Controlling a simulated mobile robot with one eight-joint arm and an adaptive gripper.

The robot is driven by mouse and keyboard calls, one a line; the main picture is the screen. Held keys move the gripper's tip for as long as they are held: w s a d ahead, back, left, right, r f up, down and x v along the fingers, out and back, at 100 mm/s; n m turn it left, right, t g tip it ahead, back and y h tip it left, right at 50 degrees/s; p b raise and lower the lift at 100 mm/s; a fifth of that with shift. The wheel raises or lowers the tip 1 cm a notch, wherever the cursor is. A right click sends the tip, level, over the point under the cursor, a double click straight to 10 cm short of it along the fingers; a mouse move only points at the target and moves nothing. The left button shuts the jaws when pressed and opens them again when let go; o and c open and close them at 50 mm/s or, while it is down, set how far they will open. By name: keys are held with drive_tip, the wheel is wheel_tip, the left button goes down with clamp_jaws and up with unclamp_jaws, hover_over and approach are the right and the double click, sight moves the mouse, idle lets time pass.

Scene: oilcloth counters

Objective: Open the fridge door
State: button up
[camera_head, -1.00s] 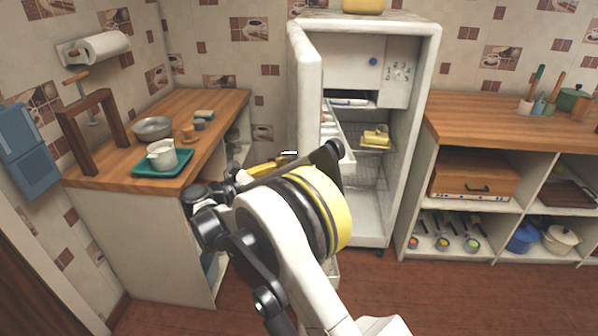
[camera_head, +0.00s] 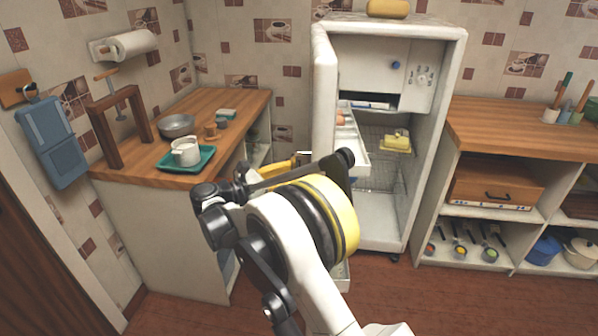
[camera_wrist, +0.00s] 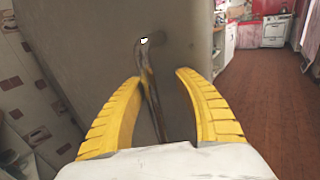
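The white fridge (camera_head: 457,110) stands open in the head view, its inside showing. Its door (camera_head: 325,95) is swung out toward me on the left side, seen nearly edge-on, with a door shelf (camera_head: 352,150) on its inner face. In the wrist view the door's grey outer face (camera_wrist: 95,45) fills much of the picture. A metal bar handle (camera_wrist: 152,95) runs down it between the yellow fingers of my gripper (camera_wrist: 158,78). The fingers are apart, with gaps beside the handle. In the head view my gripper (camera_head: 300,160) is mostly hidden behind my arm.
A wooden counter (camera_head: 240,105) with a teal tray (camera_head: 203,160) and a bowl (camera_head: 177,125) stands left. Another wooden counter (camera_head: 500,130) with open shelves stands right of the fridge. In the wrist view, free red floor (camera_wrist: 262,100) lies to the right.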

drive_tip(key=shift+w+d, duration=0.15)
drive_tip(key=v, duration=1.2)
